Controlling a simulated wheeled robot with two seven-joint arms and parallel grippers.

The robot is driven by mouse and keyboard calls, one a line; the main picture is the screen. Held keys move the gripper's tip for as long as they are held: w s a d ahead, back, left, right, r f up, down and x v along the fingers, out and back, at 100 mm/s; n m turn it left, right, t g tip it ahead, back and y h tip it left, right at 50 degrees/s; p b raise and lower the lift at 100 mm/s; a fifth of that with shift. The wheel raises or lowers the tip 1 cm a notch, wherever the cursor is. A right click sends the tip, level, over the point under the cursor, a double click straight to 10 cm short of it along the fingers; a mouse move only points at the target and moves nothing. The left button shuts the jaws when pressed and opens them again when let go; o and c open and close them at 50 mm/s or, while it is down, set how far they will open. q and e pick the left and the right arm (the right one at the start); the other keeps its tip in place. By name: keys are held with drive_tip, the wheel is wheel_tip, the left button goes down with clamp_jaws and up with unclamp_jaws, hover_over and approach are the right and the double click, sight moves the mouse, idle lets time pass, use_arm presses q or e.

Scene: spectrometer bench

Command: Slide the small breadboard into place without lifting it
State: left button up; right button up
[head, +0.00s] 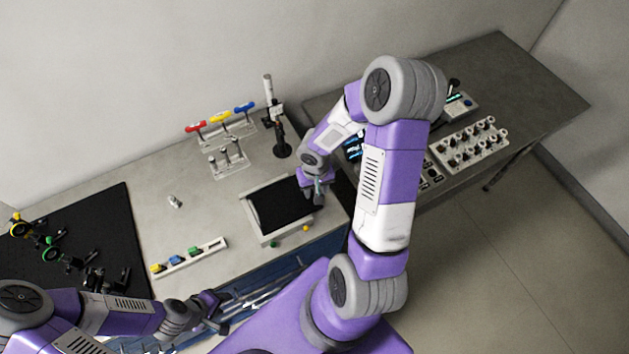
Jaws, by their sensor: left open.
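The small breadboard (279,206) looks like a black square plate lying flat within a pale frame (267,240) near the bench's front right. My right gripper (318,197) points down at the plate's right edge. Its fingers are small and partly hidden, so I cannot tell whether they touch the plate or how far apart they are. My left gripper (218,309) is open and empty, low in front of the bench edge, well apart from the plate.
A large black breadboard (110,220) with mounted optics fills the bench's left. A rail with coloured blocks (190,258), a small post (175,202), red, yellow and blue-handled tools (221,117) and a dark stand (281,140) stand around. A second table (520,95) holds instruments.

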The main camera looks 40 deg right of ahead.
drive_tip(key=shift+s+f, duration=0.1)
drive_tip(key=shift+f, duration=0.75)
drive_tip(key=shift+c, duration=0.4)
clamp_jaws()
drive_tip(key=shift+r, duration=0.1)
idle(0.3)
